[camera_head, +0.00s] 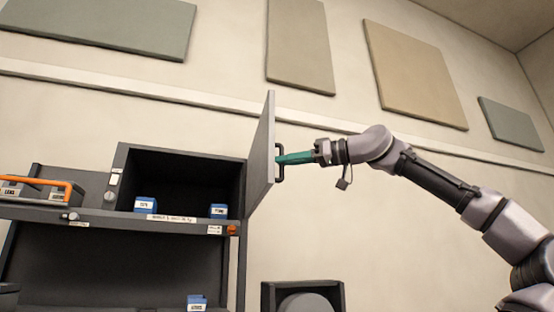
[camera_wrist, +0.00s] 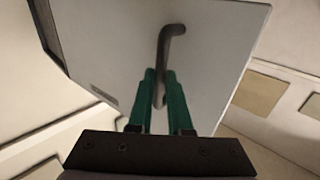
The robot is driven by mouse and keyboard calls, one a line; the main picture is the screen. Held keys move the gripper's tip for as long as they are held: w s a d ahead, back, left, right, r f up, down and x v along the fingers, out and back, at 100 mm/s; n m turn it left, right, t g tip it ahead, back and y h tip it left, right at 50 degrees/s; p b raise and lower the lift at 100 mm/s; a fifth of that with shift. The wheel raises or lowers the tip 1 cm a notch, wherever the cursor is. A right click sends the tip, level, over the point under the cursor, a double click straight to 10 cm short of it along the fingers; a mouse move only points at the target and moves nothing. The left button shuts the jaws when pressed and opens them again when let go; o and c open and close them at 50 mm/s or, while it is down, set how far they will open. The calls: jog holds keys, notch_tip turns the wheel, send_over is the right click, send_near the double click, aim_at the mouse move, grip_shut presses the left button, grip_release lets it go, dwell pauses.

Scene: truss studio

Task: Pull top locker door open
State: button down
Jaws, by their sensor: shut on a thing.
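The top locker (camera_head: 128,158) is a dark box with its opening facing me. Its grey door (camera_head: 262,150) stands swung out at the right side, seen nearly edge-on. A dark bar handle (camera_head: 280,163) sits on the door's outer face. My gripper (camera_head: 284,159) has green fingers and is shut on the handle. In the wrist view the door (camera_wrist: 110,50) fills the upper middle, and the handle (camera_wrist: 168,42) runs down between the two green fingers of my gripper (camera_wrist: 160,76). The lower part of the handle is partly hidden by the fingers.
Inside the locker stand two small blue boxes (camera_head: 145,205) (camera_head: 218,211). Another blue box (camera_head: 197,302) is in the open bay below. An orange-handled case (camera_head: 40,190) lies at left. A dark framed round object (camera_head: 302,296) is below the door. Wall panels hang behind.

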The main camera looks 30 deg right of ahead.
jog(key=shift+w+d, duration=0.1)
jog(key=shift+d, duration=0.45)
jog(key=c, duration=0.8)
grip_release()
jog(key=shift+w+f, duration=0.1)
jog(key=shift+w, duration=0.15)
jog(key=shift+c, duration=0.2)
jog(key=shift+s+a, duration=0.1)
jog(key=shift+s, duration=0.05)
jog(key=v, duration=1)
jog(key=shift+s+d, duration=0.25)
jog(key=shift+s, duration=0.05)
